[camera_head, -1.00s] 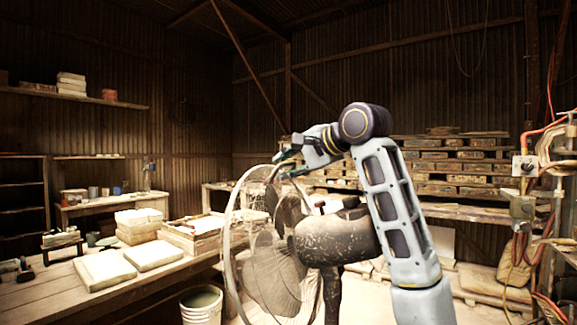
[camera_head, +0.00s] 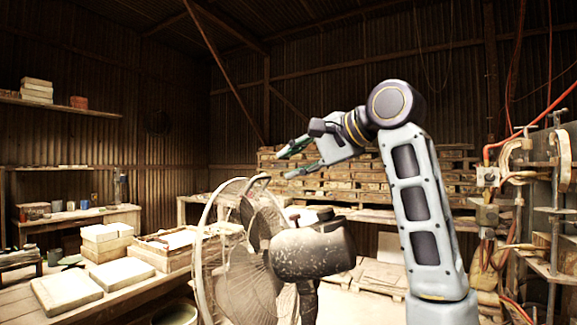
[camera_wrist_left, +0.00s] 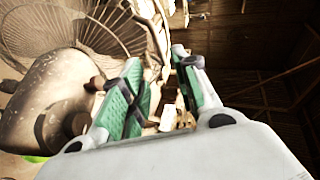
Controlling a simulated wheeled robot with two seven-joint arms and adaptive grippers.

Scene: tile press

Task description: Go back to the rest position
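My left gripper (camera_head: 284,165) is raised in the air above the fan in the head view, its fingers pointing left. The two green-padded fingers stand apart with nothing between them. The left wrist view also shows the gripper (camera_wrist_left: 157,62) open and empty, with the fan's cage behind it. My right gripper is in neither view.
A dusty pedestal fan (camera_head: 312,250) stands below my left gripper. A workbench (camera_head: 125,298) with pale tiles (camera_head: 66,290) and a wooden tray (camera_head: 150,258) is at the left. Stacked boards (camera_head: 345,175) are behind. Pipes and cables (camera_head: 510,185) crowd the right side.

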